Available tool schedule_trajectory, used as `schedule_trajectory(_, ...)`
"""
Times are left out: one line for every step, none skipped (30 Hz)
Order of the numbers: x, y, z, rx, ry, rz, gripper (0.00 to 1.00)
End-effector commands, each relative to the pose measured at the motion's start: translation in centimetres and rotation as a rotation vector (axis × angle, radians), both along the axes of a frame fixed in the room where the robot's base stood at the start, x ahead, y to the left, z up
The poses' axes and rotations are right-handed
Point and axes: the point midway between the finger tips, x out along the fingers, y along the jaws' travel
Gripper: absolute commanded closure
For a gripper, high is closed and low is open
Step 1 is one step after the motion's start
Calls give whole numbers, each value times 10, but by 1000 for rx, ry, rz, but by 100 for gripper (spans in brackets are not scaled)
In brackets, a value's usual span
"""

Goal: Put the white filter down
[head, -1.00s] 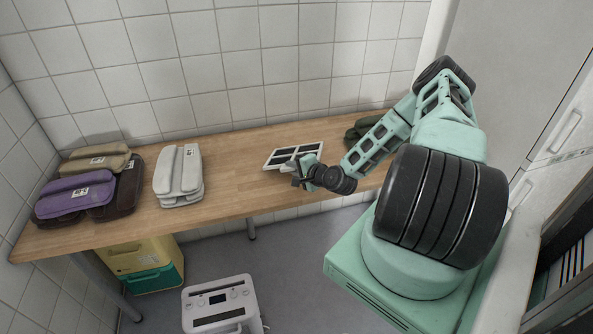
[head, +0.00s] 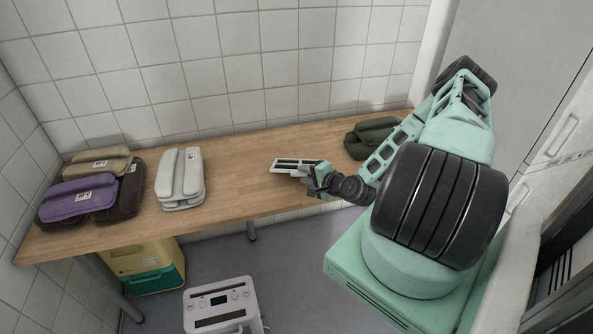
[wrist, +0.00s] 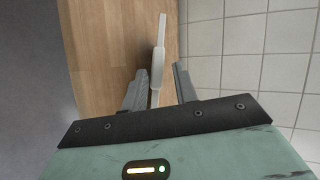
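The white filter (head: 296,162) is a flat light panel with dark openings. In the head view it is at the tip of my gripper (head: 311,178), over the right half of the wooden bench, seen at a shallow angle. In the wrist view the filter (wrist: 158,62) shows nearly edge-on, as a thin light strip between the two fingers of my gripper (wrist: 161,75). The fingers stand close on either side of it. A dark shadow lies beside it on the wood. Whether its underside touches the bench cannot be made out.
The wooden bench (head: 235,165) is clear left of the filter. A stack of light grey pouches (head: 180,180) stands beyond that, with purple (head: 75,198), tan and brown pouches at far left. A dark green bundle (head: 370,135) lies right, near my arm. A tiled wall closes the back.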

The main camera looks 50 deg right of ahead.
Motion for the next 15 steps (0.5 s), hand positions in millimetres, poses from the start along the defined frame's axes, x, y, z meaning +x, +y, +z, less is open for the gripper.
schedule_trajectory(-5, 0, 3, 0, -1, -1, 71)
schedule_trajectory(-7, 0, 4, 0, -1, -1, 71)
schedule_trajectory(-9, 1, 5, 0, -1, -1, 71)
schedule_trajectory(-11, 1, 5, 0, -1, -1, 71)
schedule_trajectory(-12, 1, 6, 0, -1, -1, 71)
schedule_trajectory(-13, 1, 6, 0, -1, -1, 71)
schedule_trajectory(-13, 1, 6, 0, -1, -1, 71)
schedule_trajectory(-14, 1, 6, 0, -1, 0, 71)
schedule_trajectory(-14, 1, 5, 0, -1, 0, 71)
schedule_trajectory(-13, 1, 5, 0, -1, 0, 71)
schedule_trajectory(-13, 1, 5, 0, -1, 0, 71)
schedule_trajectory(-13, 1, 5, 0, -1, 0, 71)
schedule_trajectory(-13, 1, 5, 0, -1, 0, 71)
schedule_trajectory(-13, 1, 6, 0, -1, 0, 71)
schedule_trajectory(-13, 1, 7, 0, -1, 0, 71)
